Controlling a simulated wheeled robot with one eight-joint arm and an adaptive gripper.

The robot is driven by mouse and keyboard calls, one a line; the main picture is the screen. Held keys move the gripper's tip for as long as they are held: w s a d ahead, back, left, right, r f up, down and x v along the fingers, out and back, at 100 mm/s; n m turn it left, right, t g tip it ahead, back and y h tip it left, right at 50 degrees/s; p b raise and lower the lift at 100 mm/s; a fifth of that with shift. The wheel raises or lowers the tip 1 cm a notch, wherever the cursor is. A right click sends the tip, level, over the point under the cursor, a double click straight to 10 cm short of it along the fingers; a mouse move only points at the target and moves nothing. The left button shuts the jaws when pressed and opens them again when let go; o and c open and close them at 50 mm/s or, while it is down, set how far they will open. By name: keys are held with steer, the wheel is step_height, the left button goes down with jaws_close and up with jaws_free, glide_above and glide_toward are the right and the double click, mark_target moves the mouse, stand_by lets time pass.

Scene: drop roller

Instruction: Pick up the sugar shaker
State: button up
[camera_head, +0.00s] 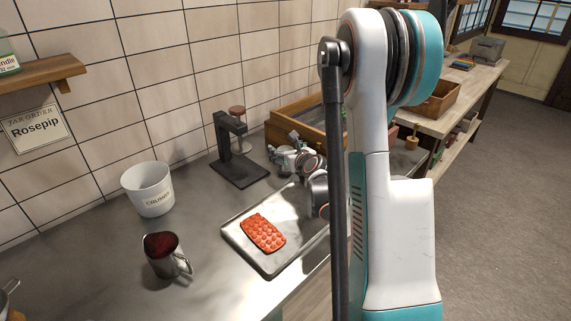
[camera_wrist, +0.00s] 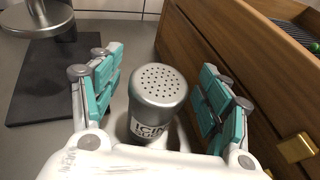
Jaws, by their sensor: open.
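The sugar shaker (camera_wrist: 158,88) is a metal can with a domed, perforated top and a white label reading "ICIN...", partly cut off. In the wrist view it stands between the two teal-padded fingers of my gripper (camera_wrist: 157,95). The fingers are open, one on each side, with visible gaps to the shaker. The shaker's lower part is hidden behind my gripper's white body. In the head view my gripper (camera_head: 297,160) is behind the tray, beside the wooden box; I cannot make out the shaker there.
A wooden drawer box (camera_wrist: 245,60) stands close on the right of the shaker. A black stand (camera_head: 238,160) is on the left. A tray (camera_head: 275,262) holds an orange mould (camera_head: 263,233). A white bucket (camera_head: 148,190) and a metal jug (camera_head: 163,262) stand further left.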

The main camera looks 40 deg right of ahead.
steer(key=c, duration=1.2)
steer(key=shift+c, duration=0.2)
steer(key=shift+r, duration=0.15)
